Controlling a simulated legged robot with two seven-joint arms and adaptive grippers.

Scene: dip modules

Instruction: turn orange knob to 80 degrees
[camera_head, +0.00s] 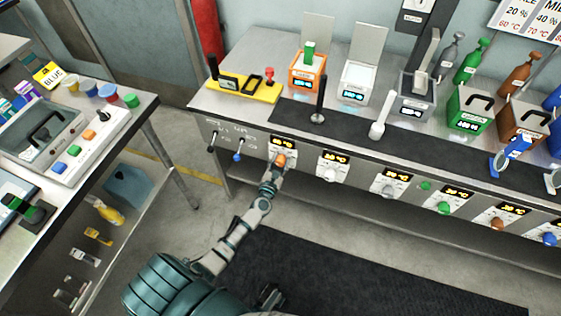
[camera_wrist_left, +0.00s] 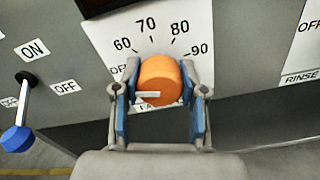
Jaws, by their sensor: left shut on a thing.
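The orange knob (camera_wrist_left: 160,80) sits on the grey front panel, on a white dial plate marked 60, 70, 80 and 90. A pale pointer mark on the knob's face lies near its lower left. My left gripper (camera_wrist_left: 161,92) is shut on the knob, one finger at each side. In the head view the orange knob (camera_head: 281,160) is below a lit display (camera_head: 283,143), whose digits are too small to read surely. My left gripper (camera_head: 275,173) reaches it from below. My right gripper is not clearly visible.
A blue-tipped lever (camera_wrist_left: 18,138) with ON and OFF labels is left of the knob. Several other knobs, such as a white one (camera_head: 330,174), line the panel to the right. A side bench (camera_head: 130,125) stands at left. A dark mat (camera_head: 330,270) covers the floor.

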